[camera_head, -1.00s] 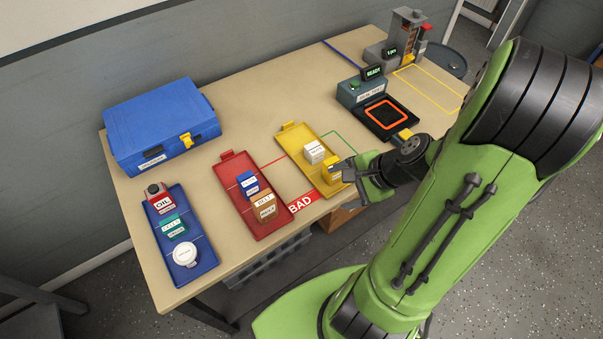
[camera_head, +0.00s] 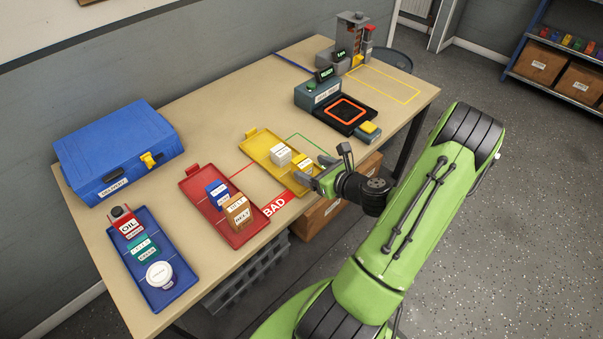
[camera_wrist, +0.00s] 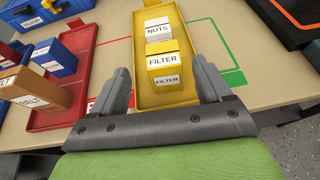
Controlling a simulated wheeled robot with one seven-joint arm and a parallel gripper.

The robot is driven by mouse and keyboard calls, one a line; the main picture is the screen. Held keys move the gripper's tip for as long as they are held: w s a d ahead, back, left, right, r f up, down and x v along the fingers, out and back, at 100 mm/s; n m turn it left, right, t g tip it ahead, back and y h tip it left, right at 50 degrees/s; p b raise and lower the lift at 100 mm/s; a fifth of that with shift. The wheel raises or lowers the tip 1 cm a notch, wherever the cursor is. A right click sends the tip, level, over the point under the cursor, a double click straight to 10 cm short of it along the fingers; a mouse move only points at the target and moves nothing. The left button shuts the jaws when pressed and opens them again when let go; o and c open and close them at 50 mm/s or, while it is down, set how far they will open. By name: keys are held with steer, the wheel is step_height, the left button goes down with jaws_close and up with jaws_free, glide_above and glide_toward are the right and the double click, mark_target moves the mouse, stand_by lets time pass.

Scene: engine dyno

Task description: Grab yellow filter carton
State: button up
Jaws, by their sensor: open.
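The yellow filter carton (camera_head: 303,163) stands at the near end of the yellow tray (camera_head: 262,141). In the wrist view the carton (camera_wrist: 166,67) shows its white FILTER labels and sits between and ahead of my two fingers. A white NUTS carton (camera_wrist: 158,30) stands right behind it in the same tray; it also shows in the head view (camera_head: 281,154). My gripper (camera_wrist: 165,85) is open and empty, with one finger to each side of the filter carton. In the head view my gripper (camera_head: 320,174) is at the tray's near end. I cannot tell whether a finger touches the carton.
A red tray (camera_head: 195,189) with a blue carton and a brown BELT carton lies to the left. A blue tray (camera_head: 168,297) holds several items. A blue case (camera_head: 120,150) stands behind. A scale (camera_head: 350,110) with a yellow block lies to the right.

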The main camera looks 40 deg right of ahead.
mark_target(307, 165)
steer(key=x, duration=0.3)
steer(key=b+x, duration=0.1)
steer(key=x, duration=0.2)
steer(key=shift+s+d+f, duration=0.1)
steer(key=shift+d, duration=0.1)
steer(key=shift+s, duration=0.1)
